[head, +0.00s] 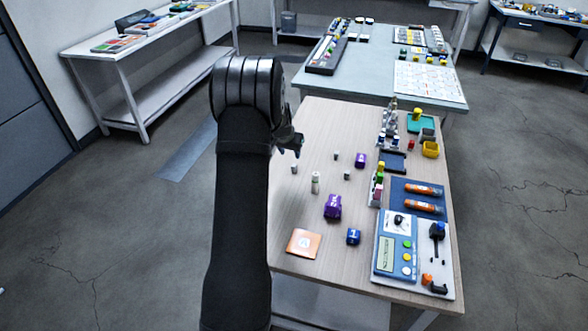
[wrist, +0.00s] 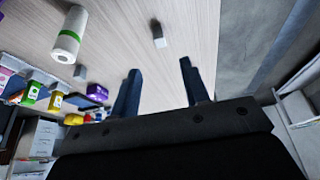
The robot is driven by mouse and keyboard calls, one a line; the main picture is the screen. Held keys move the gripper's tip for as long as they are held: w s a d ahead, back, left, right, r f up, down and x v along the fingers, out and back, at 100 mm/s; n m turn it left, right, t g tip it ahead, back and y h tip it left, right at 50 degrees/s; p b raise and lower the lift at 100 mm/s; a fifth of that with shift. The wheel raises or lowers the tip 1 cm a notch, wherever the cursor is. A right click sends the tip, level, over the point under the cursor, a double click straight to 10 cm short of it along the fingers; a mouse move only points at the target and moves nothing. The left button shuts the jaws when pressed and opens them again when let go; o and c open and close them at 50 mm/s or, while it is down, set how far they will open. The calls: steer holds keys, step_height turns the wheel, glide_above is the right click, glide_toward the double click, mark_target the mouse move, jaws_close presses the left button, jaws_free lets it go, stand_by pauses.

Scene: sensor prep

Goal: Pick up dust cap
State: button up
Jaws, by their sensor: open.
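A small pale cap-like piece (wrist: 159,36) lies on the wooden table just beyond my fingertips in the wrist view. It appears to be the small piece (head: 294,168) near my gripper in the head view. Two similar small pieces, one farther back (head: 337,155) and one to the right (head: 347,174), also stand on the table; I cannot tell for certain which is the dust cap. My gripper (head: 293,146) is over the table's left side. In the wrist view its two dark fingers (wrist: 160,70) are apart with nothing between them.
A white cylinder with a green band (head: 315,182) stands near the small pieces. Purple blocks (head: 333,206) (head: 361,160), a blue block (head: 353,236) and an orange card (head: 304,243) lie around. A blue instrument (head: 388,258) and bins (head: 430,150) fill the right side.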

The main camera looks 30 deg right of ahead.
mark_target(294, 165)
steer(key=x, duration=1.1)
steer(key=shift+d, duration=0.1)
jaws_close()
